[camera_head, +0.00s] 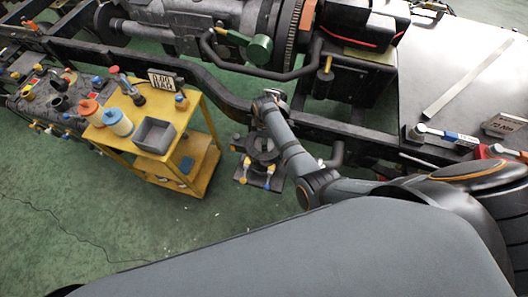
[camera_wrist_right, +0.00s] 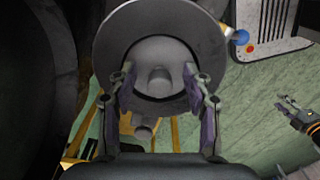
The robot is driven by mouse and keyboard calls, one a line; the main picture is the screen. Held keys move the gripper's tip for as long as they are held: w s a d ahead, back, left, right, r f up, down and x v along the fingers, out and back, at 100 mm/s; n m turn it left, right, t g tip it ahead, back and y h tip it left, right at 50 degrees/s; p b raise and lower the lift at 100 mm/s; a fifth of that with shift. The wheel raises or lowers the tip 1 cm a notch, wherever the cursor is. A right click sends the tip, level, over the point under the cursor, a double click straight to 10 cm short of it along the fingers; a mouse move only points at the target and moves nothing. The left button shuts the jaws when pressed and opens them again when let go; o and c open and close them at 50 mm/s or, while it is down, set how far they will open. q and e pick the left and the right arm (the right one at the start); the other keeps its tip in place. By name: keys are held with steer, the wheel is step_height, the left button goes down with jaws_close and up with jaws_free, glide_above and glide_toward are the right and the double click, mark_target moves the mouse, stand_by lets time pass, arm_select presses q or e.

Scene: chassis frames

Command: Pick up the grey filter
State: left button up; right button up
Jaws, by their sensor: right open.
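A dark grey round body with a wide rim and a recessed lighter knob, which looks like the grey filter (camera_wrist_right: 158,22), fills the upper middle of the right wrist view. My right gripper (camera_wrist_right: 159,72) is open, with one finger on each side of the knob, in front of the rim. I cannot tell whether the fingers touch it. In the head view my right gripper (camera_head: 270,97) is small at the chassis rail, and I cannot make out the filter there. A dark open claw at the right of the wrist view looks like my left gripper (camera_wrist_right: 290,103). It is away from the filter.
The chassis rail (camera_head: 215,82) runs past my right gripper, with an engine (camera_head: 180,18) behind. A yellow cart (camera_head: 205,150) carries a grey bin (camera_head: 154,135) and orange-and-blue containers. A dark stand (camera_head: 262,155) is beside my right arm. Green floor (camera_head: 90,220) is clear at left.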

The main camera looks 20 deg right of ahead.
jaws_close()
steer(key=shift+r, duration=0.2)
stand_by(0.4)
